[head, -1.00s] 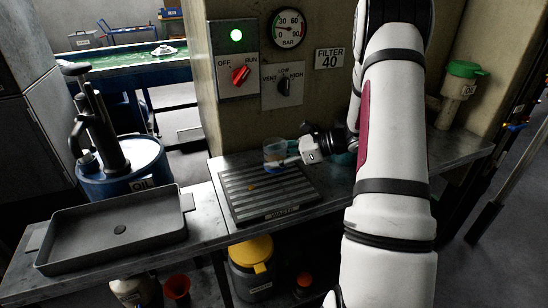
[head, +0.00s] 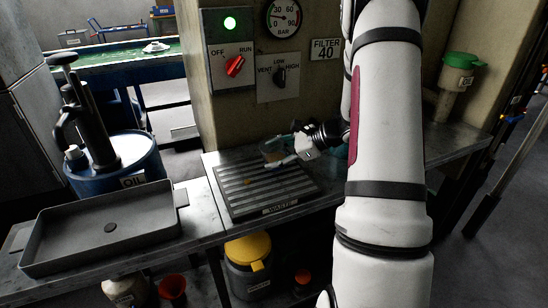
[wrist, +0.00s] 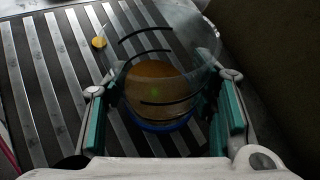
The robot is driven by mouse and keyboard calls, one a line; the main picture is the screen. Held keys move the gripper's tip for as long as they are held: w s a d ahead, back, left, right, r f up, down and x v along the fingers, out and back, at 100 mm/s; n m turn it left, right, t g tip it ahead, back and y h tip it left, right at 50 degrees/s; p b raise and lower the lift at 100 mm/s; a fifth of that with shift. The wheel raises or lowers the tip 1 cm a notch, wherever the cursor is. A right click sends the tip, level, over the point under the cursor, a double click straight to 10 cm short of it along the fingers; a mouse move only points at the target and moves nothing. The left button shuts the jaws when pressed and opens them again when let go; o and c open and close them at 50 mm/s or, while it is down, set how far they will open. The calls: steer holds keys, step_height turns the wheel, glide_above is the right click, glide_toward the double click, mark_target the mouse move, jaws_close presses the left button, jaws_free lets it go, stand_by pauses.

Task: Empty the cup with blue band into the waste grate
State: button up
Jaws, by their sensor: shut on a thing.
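The clear cup with the blue band (wrist: 160,126) is between the teal-padded fingers of my gripper (wrist: 165,110). Orange-brown contents (wrist: 160,85) show inside it, and dark curved lines mark its wall. In the head view the cup (head: 273,152) is small and partly covered by the fingers, above the back right part of the waste grate (head: 240,194). My gripper (head: 284,150) is shut on it, reaching in from the right. How far the cup is tilted is hard to tell. A small yellow spot (wrist: 99,42) lies on the slats.
A grey tray (head: 60,235) and a blue oil drum (head: 115,165) with a pump stand to the left. The wall with switches (head: 232,66) and a gauge (head: 284,17) rises behind the grate. A green-lidded container (head: 459,73) stands at the right. A yellow-lidded bin (head: 248,250) is below.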

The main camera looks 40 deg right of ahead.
steer(key=shift+d+r+n+h+b, duration=0.15)
steer(key=shift+d+n+h+b, duration=0.15)
steer(key=shift+n+h+b, duration=0.75)
stand_by(1.5)
steer(key=shift+d+n+h+b, duration=0.15)
steer(key=shift+h+b, duration=0.45)
steer(key=shift+b, duration=1.3)
steer(key=shift+d+n+h+b, duration=0.15)
steer(key=shift+h+b, duration=0.4)
steer(key=shift+b, duration=1.35)
stand_by(1.6)
